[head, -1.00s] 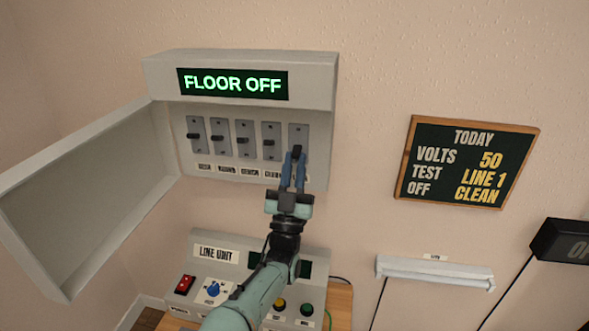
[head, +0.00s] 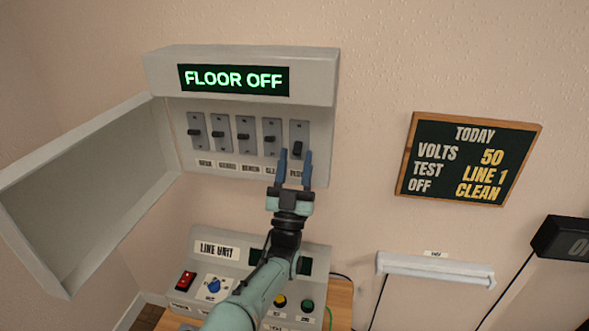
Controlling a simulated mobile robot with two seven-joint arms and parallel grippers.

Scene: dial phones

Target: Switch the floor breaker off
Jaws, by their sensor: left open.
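The breaker box (head: 240,120) hangs on the wall with its door (head: 85,190) swung open to the left. Its green display (head: 233,80) reads "FLOOR OFF". Several breakers stand in a row. The rightmost, the floor breaker (head: 299,136), has its dark lever (head: 298,149) low on its plate, while the others' levers sit nearer mid-plate. My left gripper (head: 294,153) is open just below and in front of the floor breaker. Its blue fingers are spread around the lever in the picture, with nothing held. The label below it is partly hidden by the fingers. My right gripper is out of view.
The line unit (head: 217,250) with a red switch, blue dial and buttons stands on a wooden table below, partly behind my left arm. A chalkboard (head: 468,160) and a white fixture (head: 435,270) are on the wall to the right.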

